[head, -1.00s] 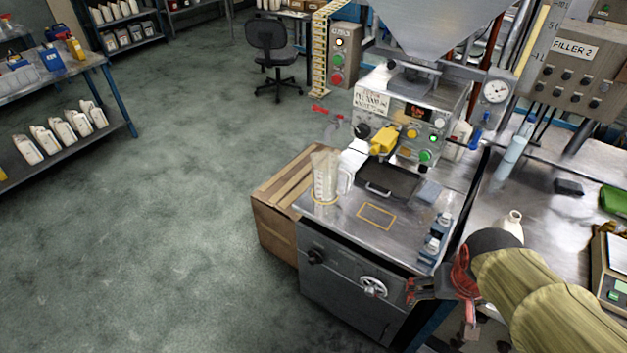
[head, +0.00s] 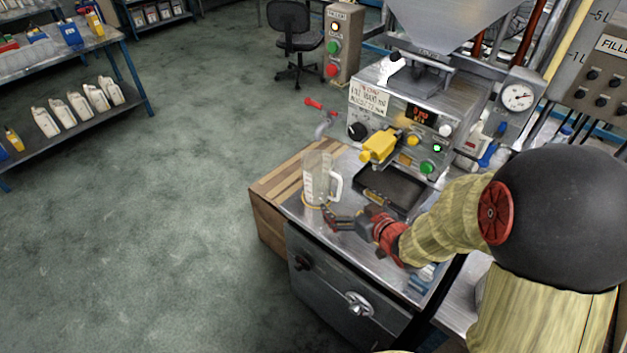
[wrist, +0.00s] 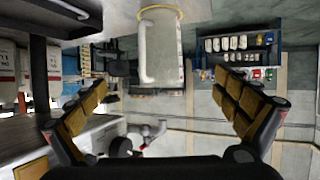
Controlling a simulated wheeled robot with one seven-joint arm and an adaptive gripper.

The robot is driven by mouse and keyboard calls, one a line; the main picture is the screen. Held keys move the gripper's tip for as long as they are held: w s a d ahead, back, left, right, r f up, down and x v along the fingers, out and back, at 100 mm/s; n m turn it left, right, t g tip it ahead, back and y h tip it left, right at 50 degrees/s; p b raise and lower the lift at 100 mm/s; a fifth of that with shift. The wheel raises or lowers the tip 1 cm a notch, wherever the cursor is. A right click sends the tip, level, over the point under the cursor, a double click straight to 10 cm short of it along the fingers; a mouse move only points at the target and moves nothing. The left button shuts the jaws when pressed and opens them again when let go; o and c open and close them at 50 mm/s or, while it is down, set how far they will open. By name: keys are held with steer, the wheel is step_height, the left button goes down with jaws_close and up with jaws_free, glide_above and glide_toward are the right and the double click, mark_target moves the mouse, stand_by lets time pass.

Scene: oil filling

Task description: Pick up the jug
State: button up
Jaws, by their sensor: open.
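The jug (head: 316,178) is a clear measuring jug with a white handle on its right side. It stands upright on a yellow ring mark at the left front of the steel worktop (head: 291,206). My gripper (head: 328,216) is low over the worktop, just in front of the jug. In the wrist view the jug (wrist: 163,50) appears upside down, ahead of my gripper (wrist: 165,105) and between the lines of its two spread fingers. The fingers are open and empty. No contact with the jug shows.
The filling machine (head: 400,110) with a yellow nozzle part (head: 379,145) stands behind the jug. A dark tray (head: 390,188) lies right of the jug. A wooden crate (head: 270,200) stands at the left. The floor farther left is clear.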

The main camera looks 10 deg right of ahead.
mark_target(326, 173)
steer(key=w+a+b, duration=0.1)
steer(key=w, duration=0.3)
steer(key=w+a, duration=0.1)
steer(key=w, duration=0.2)
steer(key=w+a+b, duration=0.1)
steer(key=w, duration=0.3)
steer(key=shift+w+r+b, duration=0.3)
steer(key=shift+r+b, duration=0.05)
steer(key=b+x, duration=0.1)
steer(key=x, duration=0.4)
steer(key=shift+w+r+b, duration=0.1)
steer(key=shift+w+b, duration=0.1)
steer(key=shift+b, duration=0.15)
steer(key=shift+c, duration=0.7)
steer(key=c, duration=1.4)
steer(key=shift+c, duration=0.2)
steer(key=shift+r, duration=0.1)
